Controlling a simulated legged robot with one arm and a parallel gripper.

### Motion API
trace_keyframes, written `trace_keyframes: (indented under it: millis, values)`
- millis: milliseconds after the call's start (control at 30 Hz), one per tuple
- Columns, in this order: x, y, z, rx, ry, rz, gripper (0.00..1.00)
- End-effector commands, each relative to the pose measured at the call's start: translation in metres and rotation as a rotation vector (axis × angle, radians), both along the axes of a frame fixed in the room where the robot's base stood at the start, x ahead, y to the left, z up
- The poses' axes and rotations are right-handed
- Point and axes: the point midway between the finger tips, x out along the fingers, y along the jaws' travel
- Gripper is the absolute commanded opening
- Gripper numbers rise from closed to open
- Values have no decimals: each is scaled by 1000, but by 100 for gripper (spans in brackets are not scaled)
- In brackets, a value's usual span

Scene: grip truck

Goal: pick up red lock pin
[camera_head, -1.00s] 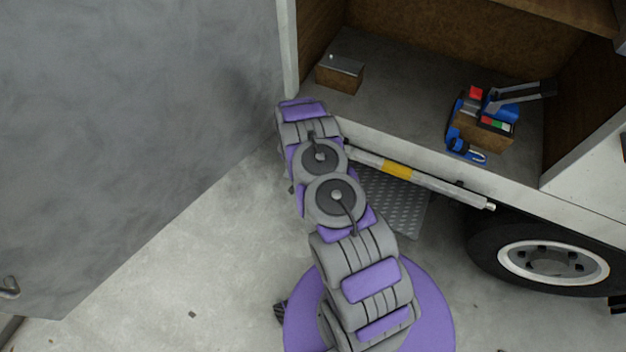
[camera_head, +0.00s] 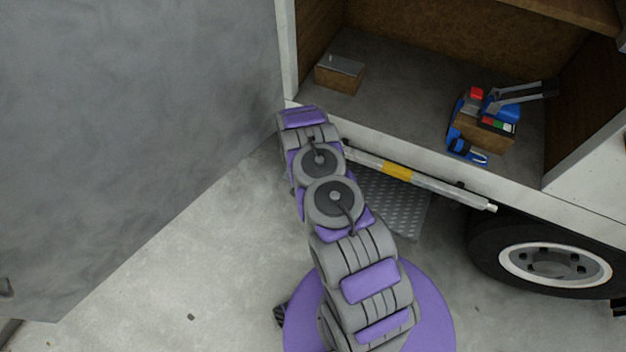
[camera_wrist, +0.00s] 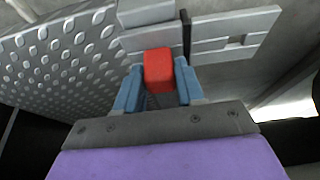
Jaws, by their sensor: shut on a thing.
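The red lock pin (camera_wrist: 158,70) shows in the wrist view as a red block between the two blue fingers of my gripper (camera_wrist: 158,88). The fingers are shut on its sides. Grey metal parts lie right behind the pin, and I cannot tell whether it touches them. In the head view my arm reaches down toward the truck's step, and the gripper and the pin are hidden behind the arm.
A patterned metal step plate (camera_head: 392,200) hangs below a bar with a yellow band (camera_head: 397,170). The truck's compartment holds a wooden block (camera_head: 339,76) and a box with blue and red tools (camera_head: 484,130). A wheel (camera_head: 553,262) stands at right and a grey door panel (camera_head: 130,130) at left.

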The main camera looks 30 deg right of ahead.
Motion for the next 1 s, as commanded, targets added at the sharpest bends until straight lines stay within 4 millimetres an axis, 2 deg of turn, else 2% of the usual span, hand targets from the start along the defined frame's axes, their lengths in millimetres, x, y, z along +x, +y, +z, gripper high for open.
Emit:
trace_keyframes:
  millis: [33, 100, 467, 667, 1000]
  values:
    - [0, 0, 0, 0, 0, 0, 13]
    - [0, 0, 0, 0, 0, 0, 6]
    - [0, 0, 4, 0, 0, 0, 6]
    - [1, 0, 23, 0, -1, 0, 6]
    - [-1, 3, 75, -1, -1, 0, 6]
